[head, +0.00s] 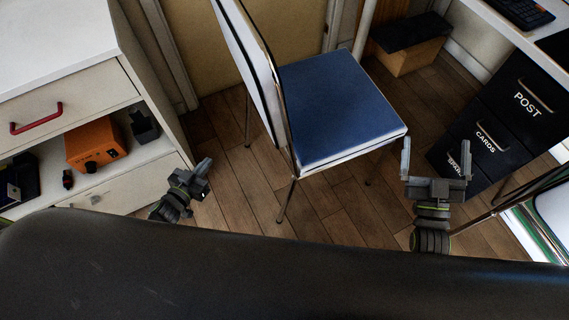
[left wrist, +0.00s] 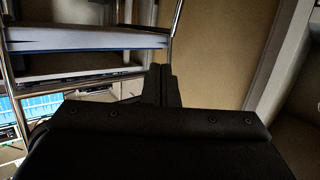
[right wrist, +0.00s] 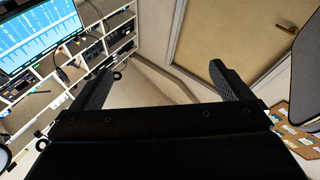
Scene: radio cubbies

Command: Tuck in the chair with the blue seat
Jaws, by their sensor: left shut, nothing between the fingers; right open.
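The chair with the blue seat (head: 335,105) stands on the wooden floor in the middle of the head view. Its backrest (head: 250,70) is on the left and its seat extends to the right. In the left wrist view the chair's seat edge and metal legs (left wrist: 90,40) show at the upper left. My left gripper (head: 204,168) is shut and empty, left of the chair and apart from it. Its closed fingers show in the left wrist view (left wrist: 162,85). My right gripper (head: 437,150) is open and empty, just right of the seat's front corner.
A white cabinet (head: 100,80) with a red-handled drawer and an orange box (head: 95,143) is at left. Black drawers marked POST and CARDS (head: 500,115) stand under a white desk (head: 500,28) at right. A cardboard box (head: 408,55) sits behind the chair. Floor (head: 235,200) is clear between the cabinet and chair.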

